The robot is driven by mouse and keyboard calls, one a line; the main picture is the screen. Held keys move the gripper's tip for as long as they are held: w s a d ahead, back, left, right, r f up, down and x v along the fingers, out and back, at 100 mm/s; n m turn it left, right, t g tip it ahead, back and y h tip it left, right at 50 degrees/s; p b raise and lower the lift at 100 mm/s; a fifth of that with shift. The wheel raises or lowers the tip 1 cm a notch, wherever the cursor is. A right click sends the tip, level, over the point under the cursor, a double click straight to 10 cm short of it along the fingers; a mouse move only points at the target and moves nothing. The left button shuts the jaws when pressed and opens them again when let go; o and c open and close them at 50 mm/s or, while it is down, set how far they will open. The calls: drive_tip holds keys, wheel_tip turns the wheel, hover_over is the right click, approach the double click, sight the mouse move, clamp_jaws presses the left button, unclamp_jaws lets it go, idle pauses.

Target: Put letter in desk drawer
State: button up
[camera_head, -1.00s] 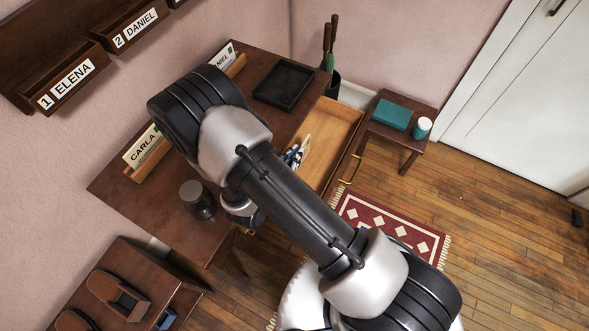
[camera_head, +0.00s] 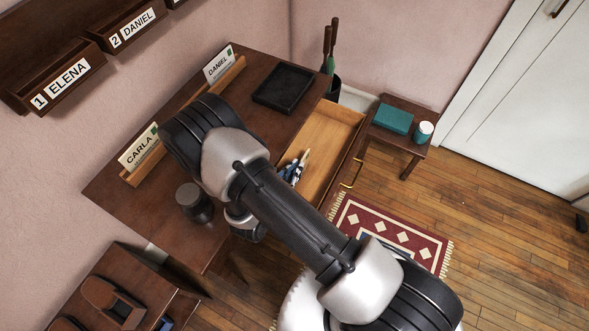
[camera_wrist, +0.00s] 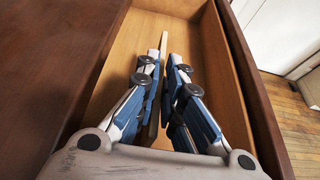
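My gripper (camera_head: 291,171) is over the open desk drawer (camera_head: 345,114), its fingers pointing down into it. In the wrist view the blue-grey fingers (camera_wrist: 166,72) are close together. A thin pale strip (camera_wrist: 164,42), apparently the letter seen edge-on, stands between them and reaches past their tips. Its cream end (camera_head: 307,156) also shows in the head view, by the fingertips. The letter's face and any writing are hidden. The drawer has a light wood inside and a brass handle (camera_head: 351,174). The visible drawer floor looks bare. My arm hides part of the desk (camera_head: 215,235).
On the desk are a CARLA card (camera_head: 139,146) and a DANIEL card (camera_head: 218,64) in wooden holders, a black tray (camera_head: 287,86) and a dark jar (camera_head: 193,203). Named wall trays (camera_head: 62,92) hang left. A side table (camera_head: 404,148) stands right of the drawer.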

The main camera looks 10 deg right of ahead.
drive_tip(key=o, duration=0.4)
drive_tip(key=shift+c, duration=0.2)
